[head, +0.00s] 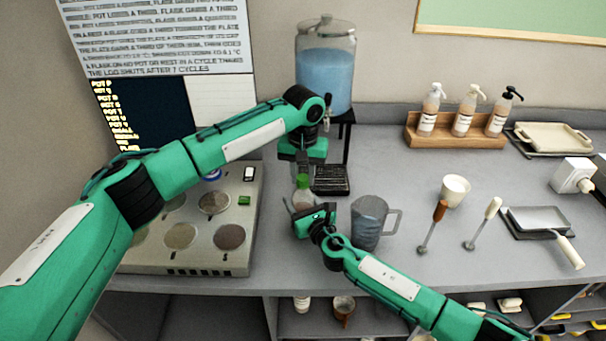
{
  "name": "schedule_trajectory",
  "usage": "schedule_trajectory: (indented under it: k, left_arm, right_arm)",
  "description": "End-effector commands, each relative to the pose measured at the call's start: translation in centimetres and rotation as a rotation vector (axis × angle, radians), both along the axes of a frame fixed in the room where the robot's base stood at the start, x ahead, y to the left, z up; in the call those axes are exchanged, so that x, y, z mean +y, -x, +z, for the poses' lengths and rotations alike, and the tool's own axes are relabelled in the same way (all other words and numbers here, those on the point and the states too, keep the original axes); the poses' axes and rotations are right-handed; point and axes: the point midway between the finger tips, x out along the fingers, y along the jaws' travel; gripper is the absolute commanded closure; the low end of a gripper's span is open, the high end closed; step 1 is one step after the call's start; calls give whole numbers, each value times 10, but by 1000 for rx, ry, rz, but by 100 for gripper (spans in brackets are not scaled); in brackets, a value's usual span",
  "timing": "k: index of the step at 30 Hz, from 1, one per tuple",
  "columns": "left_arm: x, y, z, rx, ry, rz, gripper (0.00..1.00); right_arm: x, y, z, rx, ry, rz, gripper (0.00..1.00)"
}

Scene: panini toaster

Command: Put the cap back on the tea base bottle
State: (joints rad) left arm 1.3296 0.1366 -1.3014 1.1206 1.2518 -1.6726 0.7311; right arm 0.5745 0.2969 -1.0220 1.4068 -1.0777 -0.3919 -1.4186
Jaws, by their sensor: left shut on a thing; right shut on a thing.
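A small clear bottle (303,197) with a pale pinkish body stands upright at the middle of the counter, partly hidden by my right gripper. My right gripper (293,210) reaches in from the right and is shut on the bottle low on its body. A green cap (302,181) is at the bottle's top. My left gripper (303,170) points down from above and is shut on the cap. The cap lines up over the bottle's neck, but I cannot tell whether it is seated or just above it.
A grey pitcher (369,222) stands close right of my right gripper. A blue-filled dispenser (325,68) with a black drip tray (331,180) is behind. A metal hot-plate unit (190,250) is left. Pump bottles in a wooden rack (455,138) stand at back right.

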Motion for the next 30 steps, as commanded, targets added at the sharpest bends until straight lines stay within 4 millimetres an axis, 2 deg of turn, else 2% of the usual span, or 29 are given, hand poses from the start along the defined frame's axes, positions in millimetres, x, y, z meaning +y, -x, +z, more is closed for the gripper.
schedule_trajectory:
  k: [24,26,30]
  left_arm:
    - [0,0,-1,0,0,-1307,100]
    - [0,0,-1,0,0,-1376,100]
    - [0,0,-1,0,0,-1364,100]
  right_arm:
    - [0,0,0,1,0,0,100]
    - [0,0,0,1,0,0,100]
    - [0,0,0,1,0,0,100]
